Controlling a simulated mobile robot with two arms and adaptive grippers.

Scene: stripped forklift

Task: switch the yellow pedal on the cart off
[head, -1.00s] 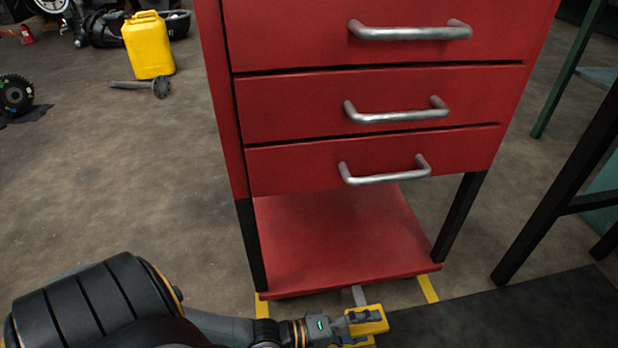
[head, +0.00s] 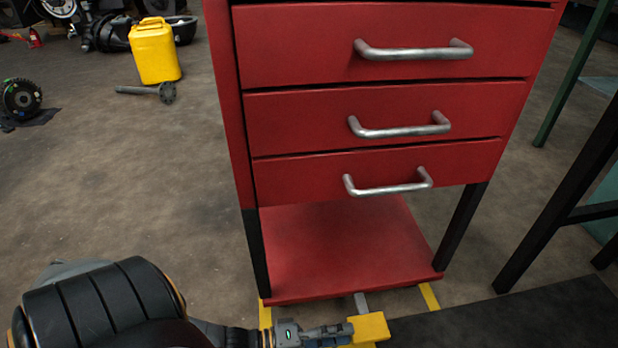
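The red drawer cart (head: 370,125) stands in front of me in the head view. The yellow pedal (head: 372,326) is a block on a grey bar (head: 361,302) coming out from under the cart's bottom shelf. My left gripper (head: 348,333) comes in from the left, low over the floor, with its fingertips at the pedal's left edge. Its fingers look close together and nearly parallel. I cannot tell whether they touch the pedal. My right gripper is out of view.
Yellow strips (head: 429,296) mark the floor around the cart. A dark mat (head: 520,315) lies at the front right, near a black-legged table (head: 540,235). A yellow canister (head: 155,50) stands back left.

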